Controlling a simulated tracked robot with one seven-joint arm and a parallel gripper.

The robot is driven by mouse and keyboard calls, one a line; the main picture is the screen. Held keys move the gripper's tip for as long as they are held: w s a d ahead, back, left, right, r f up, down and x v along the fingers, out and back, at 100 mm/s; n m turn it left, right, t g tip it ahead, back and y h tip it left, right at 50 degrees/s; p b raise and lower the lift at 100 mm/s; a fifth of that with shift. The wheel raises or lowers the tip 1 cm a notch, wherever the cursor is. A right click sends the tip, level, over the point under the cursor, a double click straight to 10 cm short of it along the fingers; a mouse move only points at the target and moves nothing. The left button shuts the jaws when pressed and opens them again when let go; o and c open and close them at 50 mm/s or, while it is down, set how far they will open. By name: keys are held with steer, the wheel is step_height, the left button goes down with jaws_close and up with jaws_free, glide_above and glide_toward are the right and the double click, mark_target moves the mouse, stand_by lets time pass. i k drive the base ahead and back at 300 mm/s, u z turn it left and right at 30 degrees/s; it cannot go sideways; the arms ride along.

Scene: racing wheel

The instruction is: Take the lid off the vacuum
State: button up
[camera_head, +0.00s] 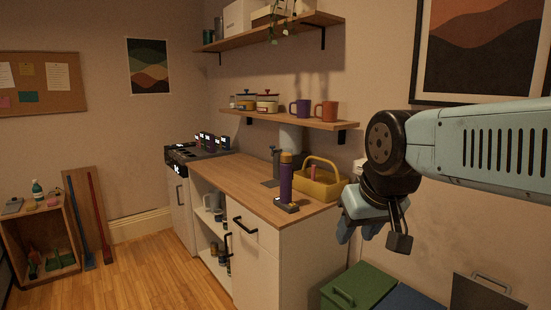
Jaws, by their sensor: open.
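A tall purple vacuum flask (286,184) stands upright on the wooden counter, near its front right end. Its orange-brown lid (287,157) sits on top of it. My gripper (374,238) hangs at the right, in front of the wall, pointing down. It is open, with nothing seen between its fingers. In the picture it is to the right of the flask and lower than the lid, apart from both. The flask is not hidden by the arm.
A yellow basket (328,190) with an arched handle stands just right of the flask. A small dark object (288,207) lies at the flask's foot. A shelf (300,120) with mugs hangs above. The counter's middle (232,178) is clear. A green bin (355,288) stands below.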

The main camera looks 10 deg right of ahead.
mark_target(286, 154)
steer(key=u, duration=0.35)
steer(key=i, duration=1.2)
steer(key=z, duration=0.55)
